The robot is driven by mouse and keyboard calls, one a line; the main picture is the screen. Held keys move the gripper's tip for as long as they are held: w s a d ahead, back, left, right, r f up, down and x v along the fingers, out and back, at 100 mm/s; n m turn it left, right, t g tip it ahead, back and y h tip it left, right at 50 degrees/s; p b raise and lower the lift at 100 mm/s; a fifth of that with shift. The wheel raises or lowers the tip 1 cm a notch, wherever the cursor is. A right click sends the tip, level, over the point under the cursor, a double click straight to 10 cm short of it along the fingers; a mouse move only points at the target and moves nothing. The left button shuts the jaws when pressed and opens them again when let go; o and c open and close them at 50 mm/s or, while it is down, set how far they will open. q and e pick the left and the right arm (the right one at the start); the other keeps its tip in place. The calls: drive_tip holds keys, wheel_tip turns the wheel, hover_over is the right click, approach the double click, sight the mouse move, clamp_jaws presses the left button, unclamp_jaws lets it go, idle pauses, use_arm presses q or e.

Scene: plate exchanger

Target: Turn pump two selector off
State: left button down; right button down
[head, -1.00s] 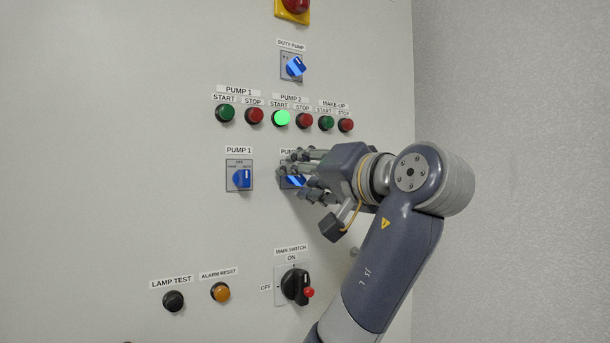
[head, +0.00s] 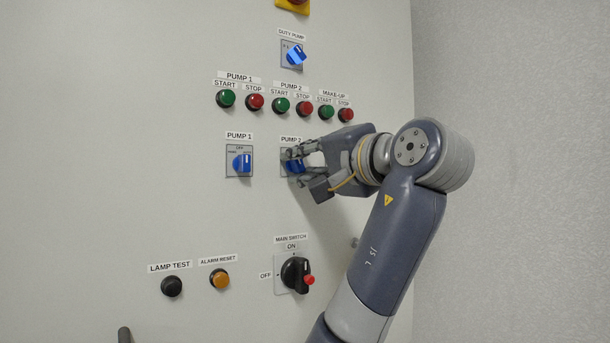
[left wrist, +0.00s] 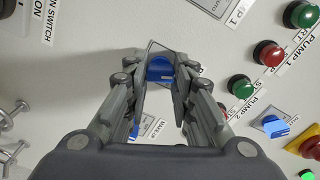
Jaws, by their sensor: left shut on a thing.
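The pump two selector (head: 293,167) is a blue knob on a grey plate under the "PUMP 2" label, partly hidden by my left gripper. My left gripper (head: 291,160) is shut on this knob, with its fingers on either side. In the left wrist view the blue knob (left wrist: 160,68) sits between the fingertips (left wrist: 163,80). The pointer direction and plate markings are mostly hidden. The green pump 2 start button (head: 281,105) above is unlit. My right gripper is not in view.
The pump 1 selector (head: 242,162) is close to the left. A row of green and red buttons, with the red pump 2 stop button (head: 304,108), lies above. The duty pump selector (head: 296,54) is higher. The main switch (head: 296,273) is below. Open space lies right of the panel.

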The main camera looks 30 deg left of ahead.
use_arm(q)
drive_tip(key=shift+f+m+b, duration=0.15)
drive_tip(key=shift+m+b, duration=1.2)
drive_tip(key=shift+m, duration=0.85)
drive_tip(key=c, duration=1.4)
unclamp_jaws()
drive_tip(key=shift+o, duration=0.2)
drive_tip(key=v, duration=1.2)
